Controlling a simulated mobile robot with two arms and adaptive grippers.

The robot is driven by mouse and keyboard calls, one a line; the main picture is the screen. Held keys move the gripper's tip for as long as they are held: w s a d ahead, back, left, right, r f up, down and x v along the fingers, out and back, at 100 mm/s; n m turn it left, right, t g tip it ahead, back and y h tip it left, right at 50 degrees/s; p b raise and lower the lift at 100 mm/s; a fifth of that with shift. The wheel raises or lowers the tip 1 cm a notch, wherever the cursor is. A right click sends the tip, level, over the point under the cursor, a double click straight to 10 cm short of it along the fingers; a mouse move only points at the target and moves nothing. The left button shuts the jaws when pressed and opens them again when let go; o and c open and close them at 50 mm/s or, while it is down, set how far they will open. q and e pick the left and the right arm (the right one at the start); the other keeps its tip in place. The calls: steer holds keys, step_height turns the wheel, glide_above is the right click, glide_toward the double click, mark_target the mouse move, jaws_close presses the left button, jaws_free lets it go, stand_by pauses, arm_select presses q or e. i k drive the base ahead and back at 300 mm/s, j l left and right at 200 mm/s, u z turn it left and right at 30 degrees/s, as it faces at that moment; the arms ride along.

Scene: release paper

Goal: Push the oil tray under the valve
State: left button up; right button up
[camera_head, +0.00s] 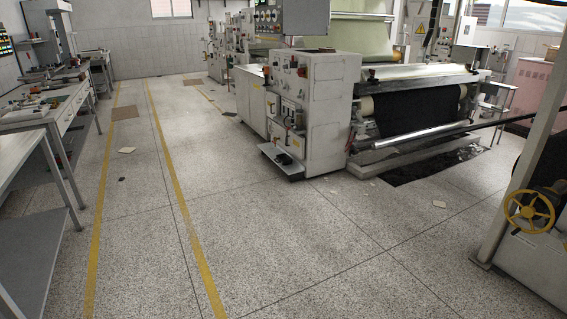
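A yellow handwheel (530,211), which may be the valve, is mounted on a machine at the right edge. I cannot make out an oil tray for sure. Neither of my grippers is in view.
A large roller machine (420,110) with black sheet stands right of centre, above a dark floor opening (430,165). Workbenches (50,120) line the left. The speckled floor (270,240) with yellow lines is mostly clear. A few flat scraps (439,204) lie on it.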

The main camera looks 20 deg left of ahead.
mark_target(284, 158)
steer(key=i+u, duration=0.2)
steer(key=i, duration=2.5)
